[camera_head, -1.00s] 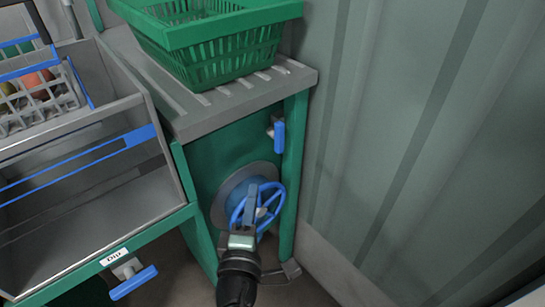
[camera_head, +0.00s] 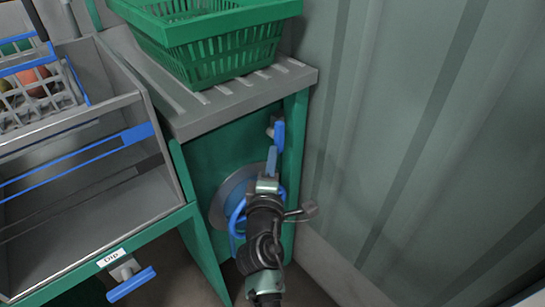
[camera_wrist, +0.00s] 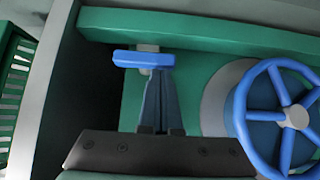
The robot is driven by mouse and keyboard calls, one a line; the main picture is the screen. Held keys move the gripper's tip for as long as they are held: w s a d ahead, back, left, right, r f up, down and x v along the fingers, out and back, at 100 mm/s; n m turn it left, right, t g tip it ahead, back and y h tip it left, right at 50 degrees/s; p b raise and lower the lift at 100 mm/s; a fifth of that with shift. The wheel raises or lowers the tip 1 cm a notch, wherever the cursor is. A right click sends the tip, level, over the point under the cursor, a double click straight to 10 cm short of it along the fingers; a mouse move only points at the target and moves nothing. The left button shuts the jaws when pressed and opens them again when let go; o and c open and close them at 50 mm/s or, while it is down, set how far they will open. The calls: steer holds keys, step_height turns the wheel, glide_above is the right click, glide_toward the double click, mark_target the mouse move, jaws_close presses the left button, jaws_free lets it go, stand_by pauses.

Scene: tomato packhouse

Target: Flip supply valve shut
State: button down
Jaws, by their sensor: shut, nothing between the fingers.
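A small valve with a blue lever (camera_head: 279,135) is on the green panel (camera_head: 208,155), high near its right edge. The lever hangs down from its metal body. In the wrist view the blue lever (camera_wrist: 143,59) lies across the picture just beyond my fingertips. My gripper (camera_head: 271,160) is shut and empty, just below the lever in the head view. In the wrist view its fingers (camera_wrist: 160,80) are together and overlap the lever's near edge. I cannot tell whether they touch it. My wrist hides part of the panel below.
A blue handwheel (camera_wrist: 283,115) on a round reel is right of my fingers in the wrist view. A second blue lever (camera_head: 131,284) is under the "Dip" label. A green basket (camera_head: 205,45) stands on the ribbed top above. A corrugated wall (camera_head: 420,130) is close at right.

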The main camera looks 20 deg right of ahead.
steer(key=shift+f+b, duration=0.1)
steer(key=shift+b, duration=0.2)
steer(key=shift+f+b, duration=0.1)
steer(key=shift+b, duration=0.55)
steer(key=shift+d+f+n+t+h+b, duration=0.15)
steer(key=shift+n+t+h+b, duration=0.3)
steer(key=shift+b, duration=0.95)
